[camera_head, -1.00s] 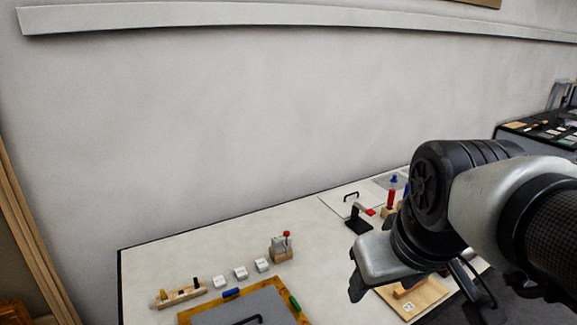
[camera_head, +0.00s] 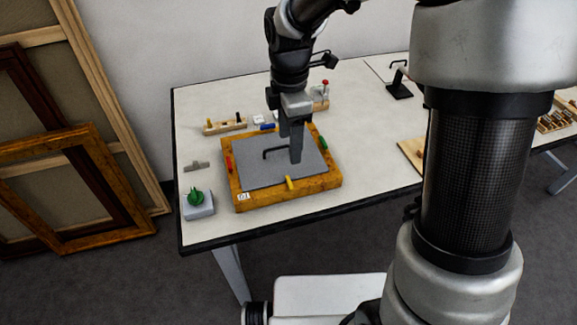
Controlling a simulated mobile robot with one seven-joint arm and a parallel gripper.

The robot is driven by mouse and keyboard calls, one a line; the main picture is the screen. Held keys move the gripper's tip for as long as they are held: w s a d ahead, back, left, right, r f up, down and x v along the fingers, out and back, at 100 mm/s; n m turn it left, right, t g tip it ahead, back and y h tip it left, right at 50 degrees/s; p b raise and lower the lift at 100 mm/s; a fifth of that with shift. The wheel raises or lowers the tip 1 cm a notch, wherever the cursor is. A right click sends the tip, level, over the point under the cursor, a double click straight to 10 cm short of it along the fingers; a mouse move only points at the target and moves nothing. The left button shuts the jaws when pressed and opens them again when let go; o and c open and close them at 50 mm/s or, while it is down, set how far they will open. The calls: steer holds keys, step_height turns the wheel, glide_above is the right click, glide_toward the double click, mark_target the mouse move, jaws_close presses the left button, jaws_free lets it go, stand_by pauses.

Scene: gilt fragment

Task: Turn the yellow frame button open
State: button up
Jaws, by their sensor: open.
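The yellow button (camera_head: 290,184) sits on the front rim of the gilt wooden frame (camera_head: 325,183). Its long side runs roughly across that rim, and its inner end reaches the edge of the grey panel (camera_head: 250,174). My gripper (camera_head: 291,149) points down over the panel, behind the yellow button and apart from it. Its jaws are open and I see nothing between them. Whether the fingertips touch the panel I cannot tell. The red button (camera_head: 229,163) is on the left rim, the blue button (camera_head: 267,126) at the back, and the green button (camera_head: 323,143) on the right.
A black handle (camera_head: 272,151) stands on the panel close to my fingers. A green knob (camera_head: 196,197) on a grey box is at the front left table corner. A wooden pegged block (camera_head: 224,125) stands behind the frame. The table is bare along its front edge.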

mark_target(290, 182)
step_height(290, 182, down, 14)
steer(key=shift+r, duration=0.1)
stand_by(0.4)
steer(key=c, duration=1)
